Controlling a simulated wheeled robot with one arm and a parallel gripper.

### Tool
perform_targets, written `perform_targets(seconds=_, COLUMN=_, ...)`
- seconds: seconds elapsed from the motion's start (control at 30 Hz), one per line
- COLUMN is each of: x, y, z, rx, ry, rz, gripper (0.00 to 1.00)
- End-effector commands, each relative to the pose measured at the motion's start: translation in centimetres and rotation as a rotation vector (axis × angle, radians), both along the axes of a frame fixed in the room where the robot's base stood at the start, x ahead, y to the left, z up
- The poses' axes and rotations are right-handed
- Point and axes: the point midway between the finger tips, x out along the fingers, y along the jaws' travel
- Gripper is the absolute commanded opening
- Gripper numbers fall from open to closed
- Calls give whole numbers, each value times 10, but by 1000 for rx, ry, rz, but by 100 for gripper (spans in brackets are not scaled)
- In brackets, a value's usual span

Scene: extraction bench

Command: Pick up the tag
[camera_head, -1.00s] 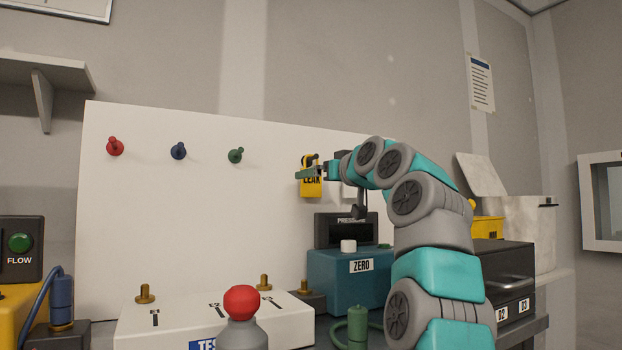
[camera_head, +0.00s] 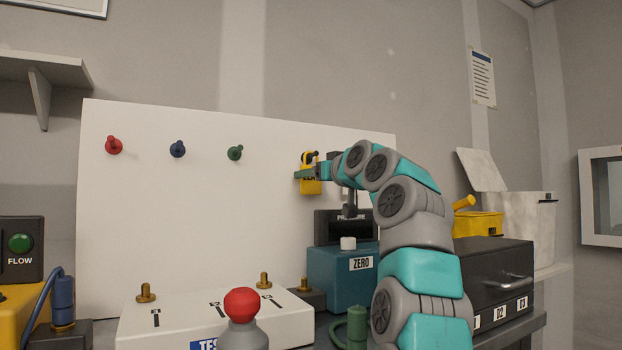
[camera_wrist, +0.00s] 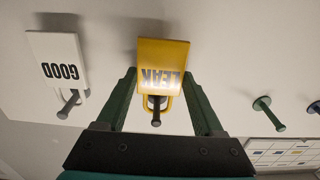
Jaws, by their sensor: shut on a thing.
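The yellow tag marked LEAK (camera_head: 312,187) is at the right part of the white board, with its loop at a dark peg (camera_wrist: 156,118). In the wrist view the LEAK tag (camera_wrist: 163,55) appears upside down, and its yellow loop appears around the peg. My gripper (camera_head: 306,174) is at the tag, its green fingers on either side of it. The wrist view shows my gripper (camera_wrist: 162,76) shut on the tag. In the head view a finger covers part of the lettering.
A white tag marked GOOD (camera_wrist: 58,62) hangs on a neighbouring peg. Red (camera_head: 114,146), blue (camera_head: 178,149) and green (camera_head: 235,153) pegs on the board are bare. The teal ZERO box (camera_head: 335,283) stands below my gripper. A red-topped object (camera_head: 241,303) stands in front.

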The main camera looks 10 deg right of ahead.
Motion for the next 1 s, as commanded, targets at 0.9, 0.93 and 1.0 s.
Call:
perform_targets(seconds=0.9, x=-16, y=-5, z=12, rx=2, ry=-2, rz=0, gripper=16)
perform_targets(seconds=0.93, x=-21, y=-7, z=12, rx=2, ry=-3, rz=0, gripper=16)
perform_targets(seconds=1.0, x=-32, y=-10, z=13, rx=2, ry=-5, rz=-1, gripper=16)
